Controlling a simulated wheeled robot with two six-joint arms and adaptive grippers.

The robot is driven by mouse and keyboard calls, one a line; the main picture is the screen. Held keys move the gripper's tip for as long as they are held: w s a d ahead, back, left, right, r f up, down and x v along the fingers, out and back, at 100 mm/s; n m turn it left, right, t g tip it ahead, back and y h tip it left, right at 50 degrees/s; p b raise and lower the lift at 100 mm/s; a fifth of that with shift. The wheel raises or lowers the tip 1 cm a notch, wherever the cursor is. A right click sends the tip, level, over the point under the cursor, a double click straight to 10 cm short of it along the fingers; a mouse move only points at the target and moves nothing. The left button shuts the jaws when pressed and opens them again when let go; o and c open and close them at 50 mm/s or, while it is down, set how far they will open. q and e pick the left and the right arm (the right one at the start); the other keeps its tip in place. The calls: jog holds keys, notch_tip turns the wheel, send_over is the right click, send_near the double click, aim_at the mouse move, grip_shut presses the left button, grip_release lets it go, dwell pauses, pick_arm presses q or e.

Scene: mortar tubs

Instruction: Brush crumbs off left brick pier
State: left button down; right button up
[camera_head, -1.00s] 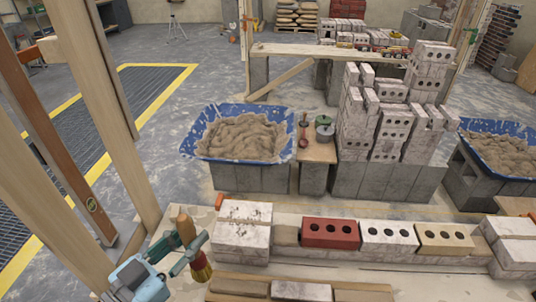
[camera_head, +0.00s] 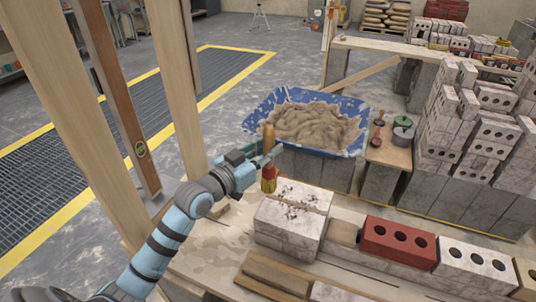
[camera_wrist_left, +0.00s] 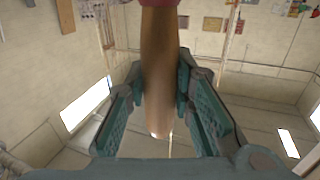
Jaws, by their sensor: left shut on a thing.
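The left brick pier (camera_head: 285,232) is a short stack of pale, whitish bricks on the bench. Dark crumbs (camera_head: 297,192) lie scattered on its top. My left gripper (camera_head: 266,157) is shut on a brush and stands over the pier's far left corner. The brush has a wooden handle (camera_head: 268,137) pointing up and red-and-yellow bristles (camera_head: 269,181) pointing down, nearly upright. I cannot tell whether the bristles touch the brick. In the left wrist view the handle (camera_wrist_left: 160,80) sits between the two teal fingers. My right gripper is out of view.
A red brick (camera_head: 397,242) and a white brick (camera_head: 474,265) lie in a row to the right. A blue tub (camera_head: 352,145) of mortar stands behind the pier. Timber posts (camera_head: 102,95) rise at the left. Planks (camera_head: 272,275) lie in front.

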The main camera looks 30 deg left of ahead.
aim_at(268, 166)
pick_arm(q)
notch_tip(268, 166, down, 2)
jog(key=shift+s+b, duration=0.15)
jog(key=shift+b, duration=0.45)
jog(key=shift+f+b, duration=0.45)
jog(key=shift+f, duration=0.1)
jog(key=shift+r, duration=0.1)
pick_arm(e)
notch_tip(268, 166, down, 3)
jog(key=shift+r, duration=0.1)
